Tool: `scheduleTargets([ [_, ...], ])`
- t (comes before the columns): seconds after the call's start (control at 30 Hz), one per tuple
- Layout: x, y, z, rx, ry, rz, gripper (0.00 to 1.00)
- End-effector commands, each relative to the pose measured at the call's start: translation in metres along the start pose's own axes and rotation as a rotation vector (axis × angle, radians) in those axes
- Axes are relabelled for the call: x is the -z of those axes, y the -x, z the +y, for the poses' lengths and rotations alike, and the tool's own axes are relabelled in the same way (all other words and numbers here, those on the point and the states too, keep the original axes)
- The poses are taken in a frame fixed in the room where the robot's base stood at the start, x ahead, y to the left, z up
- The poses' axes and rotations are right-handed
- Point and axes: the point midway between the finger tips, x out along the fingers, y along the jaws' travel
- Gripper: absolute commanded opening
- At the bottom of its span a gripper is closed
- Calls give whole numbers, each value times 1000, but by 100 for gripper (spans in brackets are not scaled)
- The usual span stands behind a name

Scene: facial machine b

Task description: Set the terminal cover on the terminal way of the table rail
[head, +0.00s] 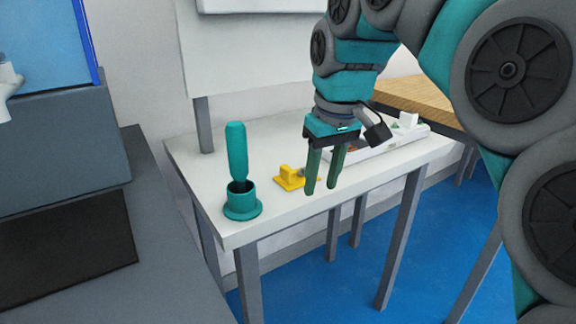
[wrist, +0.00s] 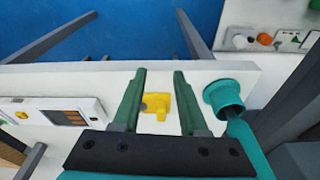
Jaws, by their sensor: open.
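My gripper (head: 321,188) hangs over the white table with its two green fingers apart and nothing between them. It also shows in the wrist view (wrist: 159,72). A small yellow stepped piece (head: 290,178) is on the table, left of the fingers in the head view. In the wrist view the yellow piece (wrist: 158,105) appears between the fingers, below them. A long white rail-like unit (head: 385,143) with small parts on it lies behind my gripper, partly hidden. It shows at left in the wrist view (wrist: 88,103). I cannot tell which part is the terminal cover or the terminal way.
A teal cup (head: 242,207) with an upright teal handle (head: 237,152) stands at the table's left front corner, near the yellow piece. The white table (head: 270,222) is bare at its front edge. A grey cabinet (head: 60,230) stands at left and a wooden-topped table (head: 415,98) behind.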

Motion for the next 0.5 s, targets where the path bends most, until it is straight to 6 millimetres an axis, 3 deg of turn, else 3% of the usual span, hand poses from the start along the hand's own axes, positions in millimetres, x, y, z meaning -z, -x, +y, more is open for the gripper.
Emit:
scheduleTargets([
  [0.03,19,14,-2,4,23,23,42],
  [0.2,58,45,-5,11,72,80,42],
  [0.5,83,66,-8,16,103,122,42],
])
